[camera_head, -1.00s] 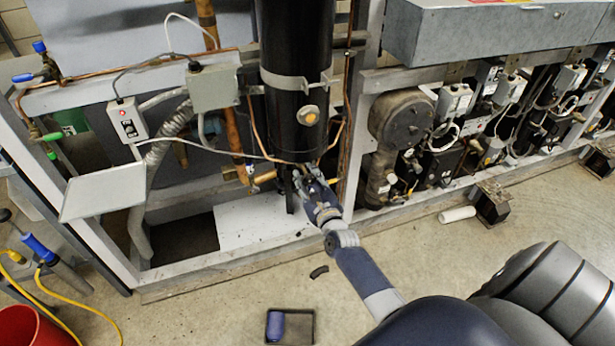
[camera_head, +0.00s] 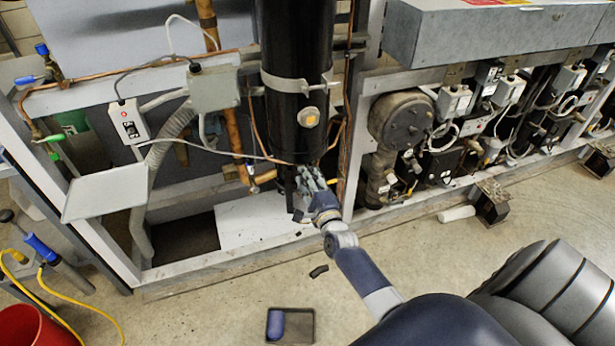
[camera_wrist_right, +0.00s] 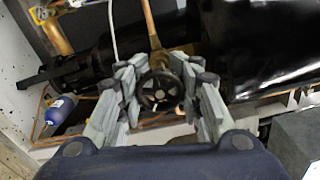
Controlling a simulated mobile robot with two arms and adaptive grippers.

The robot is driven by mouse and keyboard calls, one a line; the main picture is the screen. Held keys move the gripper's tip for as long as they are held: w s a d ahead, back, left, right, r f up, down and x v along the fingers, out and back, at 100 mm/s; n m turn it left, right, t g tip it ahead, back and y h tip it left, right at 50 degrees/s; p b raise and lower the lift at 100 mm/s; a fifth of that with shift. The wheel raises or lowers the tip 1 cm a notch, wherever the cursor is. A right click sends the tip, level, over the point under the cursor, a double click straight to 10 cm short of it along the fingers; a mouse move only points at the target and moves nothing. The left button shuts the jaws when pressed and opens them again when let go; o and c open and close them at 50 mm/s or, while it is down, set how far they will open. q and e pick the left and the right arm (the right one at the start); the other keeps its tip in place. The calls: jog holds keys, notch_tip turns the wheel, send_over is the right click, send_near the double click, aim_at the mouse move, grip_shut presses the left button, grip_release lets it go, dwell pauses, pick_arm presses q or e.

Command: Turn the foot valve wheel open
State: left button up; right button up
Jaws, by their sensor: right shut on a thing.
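The foot valve wheel (camera_wrist_right: 161,91) is a small dark spoked handwheel, seen face-on in the right wrist view. A brass-coloured stem or pipe (camera_wrist_right: 151,28) shows just above it. My right gripper (camera_wrist_right: 160,85) has its grey fingers on both sides of the wheel and is shut on it. In the head view my right gripper (camera_head: 312,181) is at the foot of the tall black cylinder (camera_head: 297,110). There the fingers hide the wheel. My left gripper is not in view.
The rack's frame post (camera_head: 356,150) stands close right of my gripper. A brass fitting (camera_head: 262,177) is to its left. A black tray (camera_head: 304,322) with a blue cylinder (camera_head: 275,324) lies on the floor. A red bucket (camera_head: 30,328) is at the lower left.

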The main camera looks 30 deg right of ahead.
jog(key=n+p, duration=0.1)
jog(key=n, duration=0.5)
jog(key=n+p, duration=0.1)
jog(key=n, duration=0.5)
jog(key=shift+n, duration=0.3)
jog(key=n, duration=0.6)
jog(key=shift+f+p, duration=0.15)
jog(key=shift+p, duration=0.15)
jog(key=n, duration=0.6)
jog(key=o, duration=1.2)
jog(key=shift+d, duration=0.1)
jog(key=shift+s, duration=0.1)
